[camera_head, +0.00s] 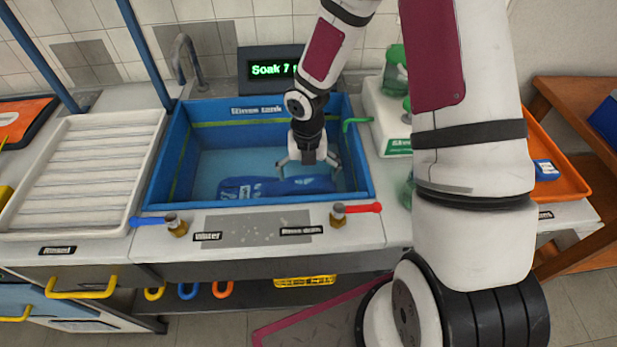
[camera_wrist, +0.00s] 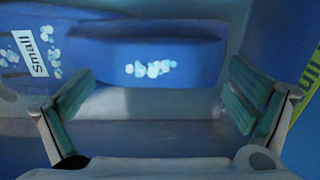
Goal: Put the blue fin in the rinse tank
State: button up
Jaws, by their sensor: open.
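The blue fin (camera_head: 240,188) lies in the blue rinse tank (camera_head: 262,207), along its front side. It also shows in the wrist view (camera_wrist: 150,50), with pale blue spots and a white "Small" label. My gripper (camera_head: 309,173) is inside the tank's outline, pointing down, just above or beside the right part of the fin. In the wrist view the two green-padded fingers (camera_wrist: 160,95) are wide apart with nothing between their tips. The fin is ahead of the fingers there. Whether a finger touches the fin cannot be told.
A white ribbed rack (camera_head: 90,165) stands left of the tank. A faucet (camera_head: 184,62) and a "Soak" display (camera_head: 268,68) are behind it. Blue (camera_head: 147,221) and red (camera_head: 362,208) valve handles sit at the front edge. An orange tray (camera_head: 560,185) is at right.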

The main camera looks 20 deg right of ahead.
jog(key=s+d+r+m+h+p, duration=0.15)
jog(key=r+m, duration=0.25)
jog(key=r, duration=0.6)
jog(key=s+d+r+m+p, duration=0.1)
jog(key=s+r+m, duration=0.25)
jog(key=r, duration=0.65)
jog(key=s+a+r+m+t+y, duration=0.1)
jog(key=s+r+m, duration=0.6)
jog(key=s+m, duration=0.3)
jog(key=s+a+r+m+t, duration=0.2)
jog(key=s+r+m, duration=0.5)
jog(key=m, duration=0.8)
jog(key=s, duration=0.3)
jog(key=shift+r+y, duration=0.35)
jog(key=shift+r, duration=0.05)
jog(key=shift+r, duration=0.1)
notch_tip(320, 180, up, 4)
jog(key=shift+f+t+p, duration=0.25)
jog(key=shift+t+p, duration=0.35)
jog(key=shift+p, duration=0.6)
